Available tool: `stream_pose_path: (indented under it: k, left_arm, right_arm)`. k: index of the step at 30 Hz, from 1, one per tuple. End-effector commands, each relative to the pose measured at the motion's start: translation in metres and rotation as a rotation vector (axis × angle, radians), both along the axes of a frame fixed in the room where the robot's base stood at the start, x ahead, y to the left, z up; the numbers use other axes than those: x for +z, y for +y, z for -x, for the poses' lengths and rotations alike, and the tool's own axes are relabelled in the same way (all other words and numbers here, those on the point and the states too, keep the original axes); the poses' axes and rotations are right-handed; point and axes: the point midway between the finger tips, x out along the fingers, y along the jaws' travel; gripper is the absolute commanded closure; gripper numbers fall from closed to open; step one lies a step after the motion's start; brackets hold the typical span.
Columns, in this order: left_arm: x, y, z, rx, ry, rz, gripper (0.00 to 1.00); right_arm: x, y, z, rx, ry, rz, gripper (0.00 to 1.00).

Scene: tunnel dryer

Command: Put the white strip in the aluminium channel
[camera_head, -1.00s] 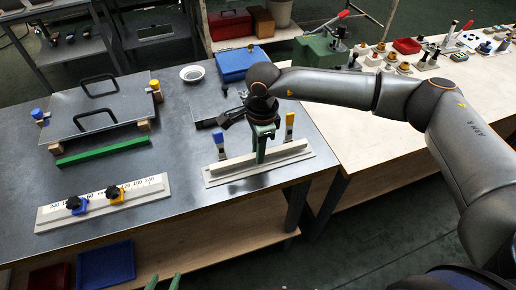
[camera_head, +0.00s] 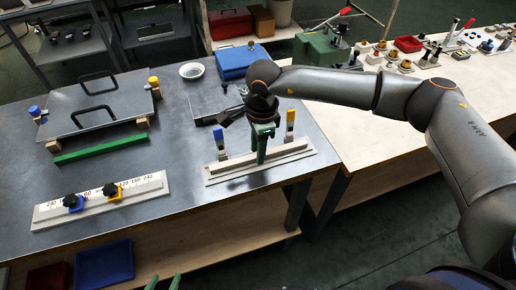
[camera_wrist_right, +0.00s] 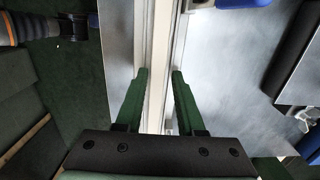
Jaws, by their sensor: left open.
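The long cream-white strip (camera_wrist_right: 158,60) runs between my right gripper's fingers in the right wrist view. It lies lengthwise along the pale aluminium channel (camera_wrist_right: 139,45); whether it is fully down in it I cannot tell. In the head view the channel (camera_head: 222,181) lies near the table's right front corner with the strip (camera_head: 288,149) along it. My right gripper (camera_head: 262,160) points down at the middle of the strip. Its green fingers (camera_wrist_right: 158,75) stand apart on both sides, with small visible gaps. My left gripper (camera_head: 163,283) shows only its green fingertips at the bottom edge, apart and empty.
A blue-topped post (camera_head: 220,140) and a yellow-topped post (camera_head: 290,127) stand beside the channel. A scale bar (camera_head: 145,188) with two dark knobs, a green bar (camera_head: 102,149) and a handled plate (camera_head: 75,115) occupy the left. Bare metal lies between.

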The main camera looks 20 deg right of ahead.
Motion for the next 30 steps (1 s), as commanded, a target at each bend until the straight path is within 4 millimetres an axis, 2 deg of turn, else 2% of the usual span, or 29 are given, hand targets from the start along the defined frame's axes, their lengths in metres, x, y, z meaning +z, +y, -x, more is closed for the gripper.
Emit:
stream_pose_path:
  k: [1, 9, 14, 17, 19, 27, 30]
  left_arm:
    - [0.000, 0.000, 0.000, 0.000, 0.000, 0.000, 0.41]
    - [0.000, 0.000, 0.000, 0.000, 0.000, 0.000, 0.41]
    - [0.006, 0.000, 0.000, 0.000, 0.000, 0.000, 0.41]
    - [0.017, 0.000, 0.000, 0.000, 0.000, 0.000, 0.41]
    - [0.013, 0.000, -0.001, 0.000, -0.004, 0.001, 0.41]
    - [0.006, 0.000, 0.000, 0.000, -0.001, 0.000, 0.41]
    - [0.004, 0.000, 0.000, 0.000, 0.000, 0.000, 0.41]
  right_arm:
    - [-0.005, 0.000, 0.006, 0.004, 0.018, 0.005, 0.49]
    - [-0.007, 0.000, 0.007, 0.005, 0.024, 0.006, 0.49]
    - [-0.001, 0.000, 0.008, 0.006, 0.025, 0.007, 0.49]
    - [0.010, 0.000, 0.008, 0.006, 0.024, 0.008, 0.49]
    - [0.020, -0.001, 0.005, 0.005, 0.018, 0.006, 0.49]
    - [0.085, -0.004, 0.003, 0.004, 0.009, 0.003, 0.49]
    - [0.104, -0.005, 0.003, 0.003, 0.009, 0.003, 0.49]
